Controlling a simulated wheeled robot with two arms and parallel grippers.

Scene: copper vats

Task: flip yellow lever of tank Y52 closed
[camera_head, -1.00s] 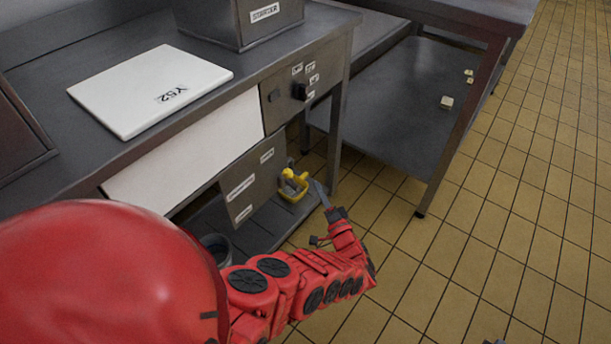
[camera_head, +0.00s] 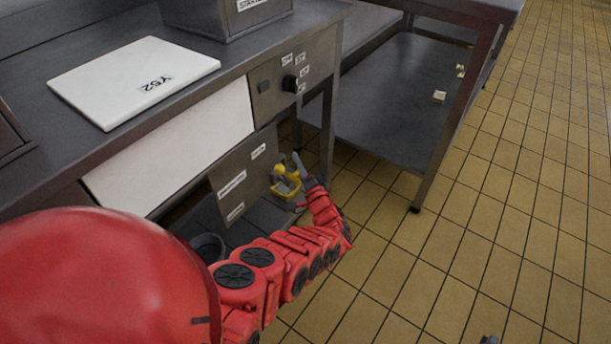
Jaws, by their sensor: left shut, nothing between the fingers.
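The yellow lever (camera_head: 284,183) sits on the right side of a grey labelled panel, low under the counter. A white board marked Y52 (camera_head: 130,78) lies on the counter above. My left gripper (camera_head: 299,163) is at the end of the red arm. Its fingers are shut and point up and left, just right of the lever and overlapping its right edge in the picture. I cannot tell whether they touch it.
A black knob (camera_head: 290,83) is on the upper panel. A dark round container (camera_head: 207,247) stands on the low shelf. A counter leg (camera_head: 329,130) is close behind my gripper. A second steel table (camera_head: 385,100) stands right.

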